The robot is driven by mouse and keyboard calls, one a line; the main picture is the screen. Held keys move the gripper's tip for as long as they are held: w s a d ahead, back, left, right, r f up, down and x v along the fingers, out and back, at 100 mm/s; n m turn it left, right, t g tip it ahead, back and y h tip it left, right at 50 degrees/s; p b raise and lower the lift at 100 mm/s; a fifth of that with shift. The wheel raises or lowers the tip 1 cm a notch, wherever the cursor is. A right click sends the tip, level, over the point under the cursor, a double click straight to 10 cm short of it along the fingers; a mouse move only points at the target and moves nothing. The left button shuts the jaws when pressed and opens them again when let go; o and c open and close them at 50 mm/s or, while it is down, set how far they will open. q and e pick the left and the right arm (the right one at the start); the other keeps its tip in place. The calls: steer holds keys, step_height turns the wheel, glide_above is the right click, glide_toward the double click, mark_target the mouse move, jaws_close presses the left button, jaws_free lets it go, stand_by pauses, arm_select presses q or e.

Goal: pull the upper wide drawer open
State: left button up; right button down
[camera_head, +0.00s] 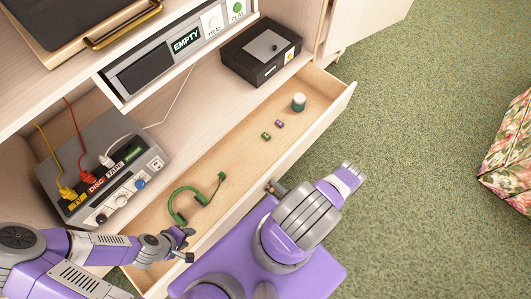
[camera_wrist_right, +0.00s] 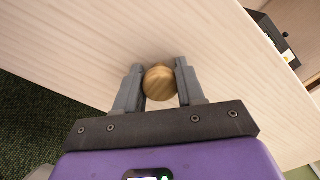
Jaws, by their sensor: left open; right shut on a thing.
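The wide drawer (camera_head: 225,150) stands pulled out from the pale wood cabinet, its inside showing in the head view. Its front panel (camera_wrist_right: 120,30) fills much of the right wrist view. My right gripper (camera_wrist_right: 159,72) is shut on the drawer's round wooden knob (camera_wrist_right: 159,86), with a finger on each side. In the head view this gripper (camera_head: 274,187) is at the outer face of the drawer front, mostly hidden by my arm. My left gripper (camera_head: 184,241) is open and empty over the drawer's near left end.
The drawer holds a green cable (camera_head: 178,207), two small dice (camera_head: 272,130) and a small capped jar (camera_head: 298,102). A grey socket box (camera_head: 110,170) and a black box (camera_head: 262,50) stand behind. Green carpet (camera_head: 420,110) is clear at right; a floral thing (camera_head: 510,145) stands beyond.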

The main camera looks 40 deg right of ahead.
steer(key=shift+s+r, duration=0.1)
steer(key=shift+s, duration=0.5)
steer(key=c, duration=0.7)
jaws_free()
steer(key=s, duration=0.7)
steer(key=shift+s+d, duration=0.25)
steer(key=shift+s, duration=0.05)
steer(key=shift+d, duration=0.1)
